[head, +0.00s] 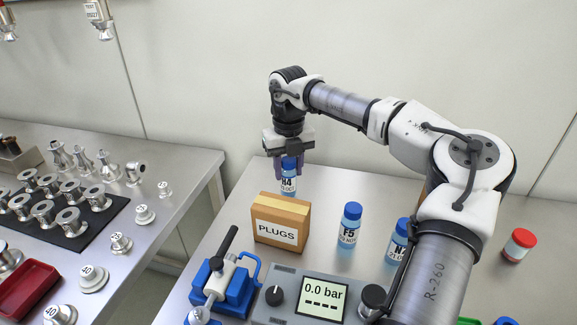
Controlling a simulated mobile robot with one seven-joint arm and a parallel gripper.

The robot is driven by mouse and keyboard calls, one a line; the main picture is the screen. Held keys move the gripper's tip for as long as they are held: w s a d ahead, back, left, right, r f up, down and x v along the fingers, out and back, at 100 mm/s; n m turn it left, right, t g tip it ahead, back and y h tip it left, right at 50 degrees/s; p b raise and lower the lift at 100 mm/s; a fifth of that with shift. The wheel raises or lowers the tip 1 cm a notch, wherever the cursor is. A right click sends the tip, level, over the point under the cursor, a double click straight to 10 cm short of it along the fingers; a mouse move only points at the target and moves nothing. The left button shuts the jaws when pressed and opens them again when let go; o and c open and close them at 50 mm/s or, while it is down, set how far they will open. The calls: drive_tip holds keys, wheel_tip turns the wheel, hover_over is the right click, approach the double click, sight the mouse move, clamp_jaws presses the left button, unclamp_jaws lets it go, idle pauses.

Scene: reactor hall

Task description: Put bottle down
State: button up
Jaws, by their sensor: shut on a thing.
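My gripper (290,171) is shut on a blue-capped bottle (289,184) with a white label that seems to read H4. The fingers cover the bottle's sides near its cap, and the bottle is upright. It is behind the PLUGS box in the picture, whose top edge comes close to the bottle's bottom. I cannot tell whether the bottle touches the table (222,236).
The cardboard PLUGS box (281,222) stands in front of the held bottle. A red-capped jar (519,245) is at right. A gauge unit (322,297) and a blue hand pump (222,285) are in front. Bare table lies right of the held bottle.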

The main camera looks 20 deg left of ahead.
drive_tip(key=shift+f, duration=0.15)
drive_tip(key=o, duration=1)
wheel_tip(320, 180, up, 12)
drive_tip(key=shift+r+b, duration=0.2)
drive_tip(key=shift+b, duration=0.5)
